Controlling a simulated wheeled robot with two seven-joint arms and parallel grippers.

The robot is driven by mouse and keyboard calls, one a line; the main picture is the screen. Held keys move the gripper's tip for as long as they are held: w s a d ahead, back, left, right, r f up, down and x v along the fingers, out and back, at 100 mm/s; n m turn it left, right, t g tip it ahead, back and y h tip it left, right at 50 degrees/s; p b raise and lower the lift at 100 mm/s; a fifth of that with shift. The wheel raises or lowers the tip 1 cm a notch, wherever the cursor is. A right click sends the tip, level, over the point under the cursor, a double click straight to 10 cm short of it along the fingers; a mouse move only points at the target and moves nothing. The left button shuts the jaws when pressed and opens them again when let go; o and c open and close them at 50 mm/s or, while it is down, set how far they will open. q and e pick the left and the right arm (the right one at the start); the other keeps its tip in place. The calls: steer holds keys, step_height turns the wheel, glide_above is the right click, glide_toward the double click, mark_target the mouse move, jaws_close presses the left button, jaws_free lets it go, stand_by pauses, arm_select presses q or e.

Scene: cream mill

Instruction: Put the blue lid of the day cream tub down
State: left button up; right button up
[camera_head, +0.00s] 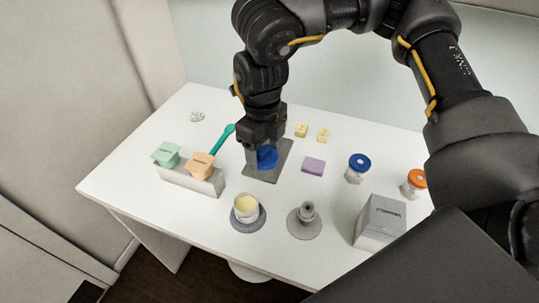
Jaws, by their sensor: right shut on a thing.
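My right gripper (264,150) points down over the grey mat (262,177) and is shut on the blue lid (268,158). The lid is at or just above the mat; I cannot tell whether it touches. The gripper hides part of the lid. An open white tub (246,215) with pale yellow cream stands on a dark round base in front of the mat. My left gripper is not in view.
A white block (205,185) bears green and orange pieces, left of the mat. A teal spatula (222,139) lies behind it. A purple block (313,167), a blue-lidded jar (358,164), an orange-lidded jar (415,181), a grey box (380,222) and a knobbed round base (304,222) stand right.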

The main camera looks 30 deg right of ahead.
steer(key=m, duration=0.5)
steer(key=shift+s+a+f+m, duration=0.2)
steer(key=shift+f+m, duration=0.05)
steer(key=shift+m, duration=0.15)
steer(key=w+d+f+p, duration=0.1)
steer(key=w, duration=0.1)
steer(key=w+d+f+p, duration=0.1)
steer(key=w+d, duration=0.1)
steer(key=w+d+f+p, duration=0.1)
steer(key=w, duration=0.1)
steer(key=shift+w+d+f, duration=0.15)
steer(key=shift+w+d, duration=0.1)
steer(key=shift+w, duration=0.05)
steer(key=w+d+f, duration=0.1)
steer(key=w+f, duration=0.1)
steer(key=f, duration=0.1)
steer(key=w+d+f, duration=0.1)
steer(key=w+f, duration=0.1)
steer(key=shift+d+f+p, duration=0.2)
steer(key=shift+d+p, duration=0.1)
steer(key=shift+d, duration=0.05)
steer(key=shift+w+d+f, duration=0.25)
steer(key=shift+w+f, duration=0.2)
steer(key=shift+f, duration=0.2)
step_height(320, 180, down, 3)
steer(key=shift+r+p, duration=0.1)
steer(key=shift+p, duration=0.4)
steer(key=shift+w+d, duration=0.1)
